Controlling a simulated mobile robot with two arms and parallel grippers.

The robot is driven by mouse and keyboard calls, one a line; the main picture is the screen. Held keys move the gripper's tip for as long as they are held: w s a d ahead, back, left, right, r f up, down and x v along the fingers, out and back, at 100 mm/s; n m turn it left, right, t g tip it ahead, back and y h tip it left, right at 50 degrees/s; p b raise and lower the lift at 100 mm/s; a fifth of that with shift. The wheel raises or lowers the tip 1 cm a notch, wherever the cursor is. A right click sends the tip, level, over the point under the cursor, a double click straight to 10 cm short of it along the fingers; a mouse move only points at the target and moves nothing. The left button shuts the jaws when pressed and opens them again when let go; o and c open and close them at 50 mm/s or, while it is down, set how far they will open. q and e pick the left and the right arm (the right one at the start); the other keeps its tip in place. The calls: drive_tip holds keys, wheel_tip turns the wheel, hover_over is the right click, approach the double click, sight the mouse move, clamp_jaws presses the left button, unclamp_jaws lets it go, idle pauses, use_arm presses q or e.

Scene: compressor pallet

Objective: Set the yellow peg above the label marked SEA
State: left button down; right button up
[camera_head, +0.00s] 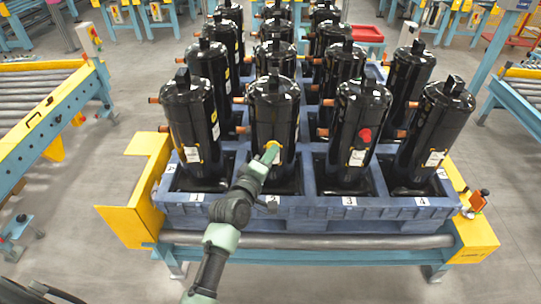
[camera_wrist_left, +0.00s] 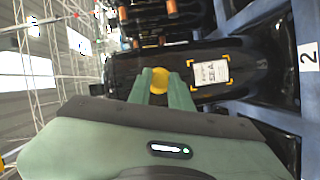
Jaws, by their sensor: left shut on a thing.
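My left gripper (camera_head: 268,157) is shut on the yellow peg (camera_wrist_left: 158,71), in front of the second black compressor (camera_head: 275,110) in the front row. In the left wrist view the peg shows between the green fingers (camera_wrist_left: 160,88), mostly hidden by them. The white SEA label (camera_wrist_left: 211,72), framed by yellow corner marks, is on that compressor, to the right of the peg there. The number 2 lies further right, so the peg is on the label's upper side. I cannot tell whether the peg touches the compressor. My right gripper is not in view.
Several black compressors stand in rows on a blue pallet (camera_head: 310,212) numbered along its front. A red peg (camera_head: 365,135) is on the third front compressor, above its label (camera_head: 357,157). Copper stubs stick out leftward. Yellow corner guards (camera_head: 140,205) flank the pallet. Roller conveyors stand at both sides.

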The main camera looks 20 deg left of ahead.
sight(268, 146)
use_arm(q)
drive_tip(key=shift+w+a+b, duration=0.2)
drive_tip(key=shift+w+a, duration=0.05)
drive_tip(key=shift+w, duration=0.65)
drive_tip(key=shift+w+a+b, duration=0.2)
drive_tip(key=shift+w+a, duration=0.1)
drive_tip(key=shift+w, duration=0.55)
drive_tip(key=shift+w+a+b, duration=0.2)
drive_tip(key=shift+w+a, duration=0.05)
drive_tip(key=shift+w, duration=0.65)
drive_tip(key=shift+r, duration=0.1)
drive_tip(key=shift+p, duration=0.6)
drive_tip(key=shift+w+a+b, duration=0.2)
drive_tip(key=shift+w+b, duration=0.1)
drive_tip(key=shift+w, duration=0.35)
idle(0.5)
